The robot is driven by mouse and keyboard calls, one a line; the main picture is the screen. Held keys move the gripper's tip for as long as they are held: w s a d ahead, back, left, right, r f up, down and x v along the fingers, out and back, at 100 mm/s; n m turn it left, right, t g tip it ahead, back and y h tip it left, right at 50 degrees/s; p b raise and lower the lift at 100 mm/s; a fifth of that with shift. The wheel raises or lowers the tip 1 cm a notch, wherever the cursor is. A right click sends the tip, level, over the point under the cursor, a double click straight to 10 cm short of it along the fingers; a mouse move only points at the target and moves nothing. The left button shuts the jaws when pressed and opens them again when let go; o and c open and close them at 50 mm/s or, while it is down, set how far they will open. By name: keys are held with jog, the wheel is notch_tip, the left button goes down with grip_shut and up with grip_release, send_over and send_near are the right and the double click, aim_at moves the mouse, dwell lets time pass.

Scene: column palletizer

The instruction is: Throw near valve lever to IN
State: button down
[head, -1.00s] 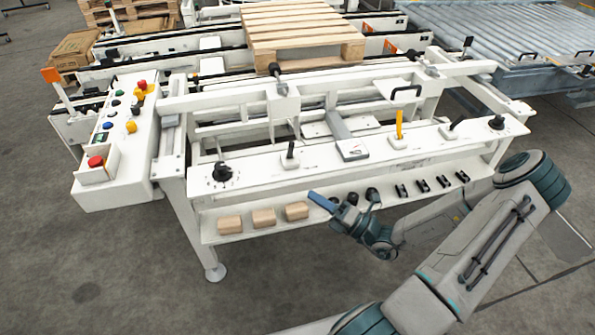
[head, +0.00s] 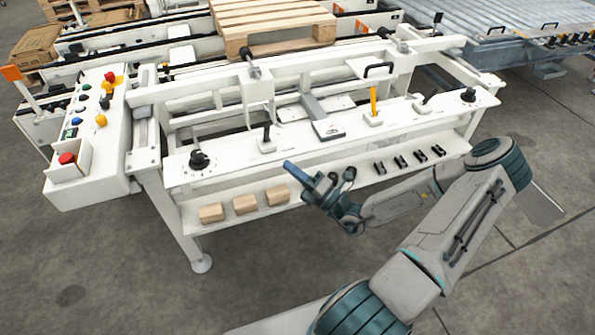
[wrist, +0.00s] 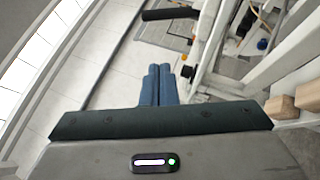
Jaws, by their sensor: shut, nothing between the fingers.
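Several levers stand on the white front panel (head: 330,131). A short black lever (head: 266,138) is at its left half, a yellow lever (head: 373,103) right of the middle and another black lever (head: 430,99) further right. I cannot read labels, so which one is the near valve lever is unclear. My gripper (head: 290,168) is shut and empty, its blue fingers in front of the panel, below and right of the left black lever, apart from it. In the wrist view the closed fingers (wrist: 158,84) point towards a dark bar-shaped handle (wrist: 170,14) by a white surface.
Wooden blocks (head: 245,204) and black clips (head: 400,161) lie on the lower shelf. A button box (head: 85,150) with a red button stands at the left. Round black knobs (head: 199,159) sit at the panel's ends. A pallet (head: 270,24) is behind. Floor is clear in front.

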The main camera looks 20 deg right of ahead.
aim_at(266, 133)
jog(key=w+a+r, duration=0.2)
jog(key=w+r, duration=0.1)
jog(key=w, duration=0.5)
jog(key=shift+r+b, duration=0.35)
jog(key=shift+a, duration=0.2)
jog(key=shift+d+r+p, duration=0.1)
jog(key=shift+r+p, duration=0.05)
jog(key=shift+p, duration=0.25)
